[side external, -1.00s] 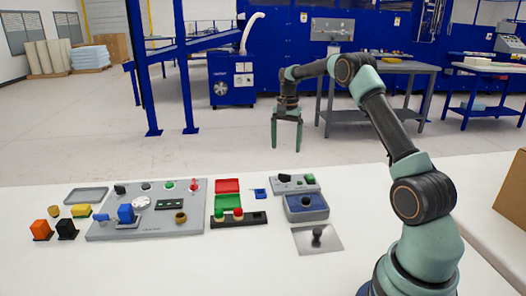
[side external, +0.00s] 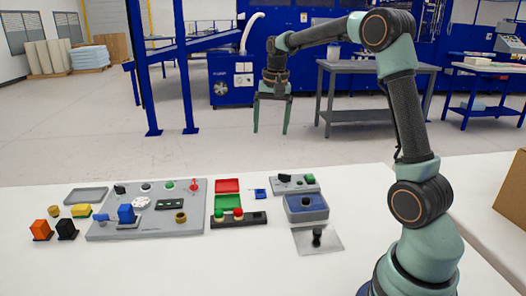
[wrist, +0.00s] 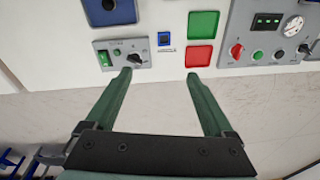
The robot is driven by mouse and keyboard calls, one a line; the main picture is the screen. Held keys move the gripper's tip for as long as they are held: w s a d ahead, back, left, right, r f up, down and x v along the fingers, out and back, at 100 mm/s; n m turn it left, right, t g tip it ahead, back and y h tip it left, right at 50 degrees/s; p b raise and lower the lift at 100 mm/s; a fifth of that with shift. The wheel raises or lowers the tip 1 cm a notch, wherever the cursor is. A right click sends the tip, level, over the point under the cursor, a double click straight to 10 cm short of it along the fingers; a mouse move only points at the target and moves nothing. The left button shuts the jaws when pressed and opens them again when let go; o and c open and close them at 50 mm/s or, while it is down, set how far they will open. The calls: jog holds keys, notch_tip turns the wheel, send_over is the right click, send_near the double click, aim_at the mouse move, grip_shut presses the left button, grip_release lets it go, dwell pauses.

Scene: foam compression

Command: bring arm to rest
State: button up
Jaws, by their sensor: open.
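My gripper (side external: 270,130) is open and empty, raised high above the level of the white table (side external: 150,265) in the side external view. Its two green fingers point down and stand apart. In the wrist view my gripper (wrist: 158,82) shows both fingers spread, with nothing between them. A grey box with a blue tray (side external: 306,208) stands on the table, and a thin metal plate (side external: 328,245) with a dark knob-like piece (side external: 317,237) lies in front of it. My gripper touches none of these.
A grey control panel (side external: 190,225) with knobs and a gauge lies at left, with orange, black and yellow blocks beside it. Red (side external: 228,186) and green trays sit in the middle. A cardboard box (side external: 512,195) stands at right. The air around my gripper is clear.

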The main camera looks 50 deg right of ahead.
jog(key=s+a+r+n+t, duration=0.1)
jog(key=s+a+r+n, duration=0.1)
jog(key=s+a+n, duration=0.3)
jog(key=s+a+r+t, duration=0.1)
jog(key=s+a+r, duration=0.1)
jog(key=a, duration=0.5)
jog(key=s+a+f+n+t, duration=0.2)
jog(key=s+a+n, duration=0.3)
jog(key=s+a, duration=0.2)
jog(key=shift+s+f+n+y, duration=0.3)
jog(key=shift+s+f, duration=0.1)
jog(key=shift+s, duration=0.55)
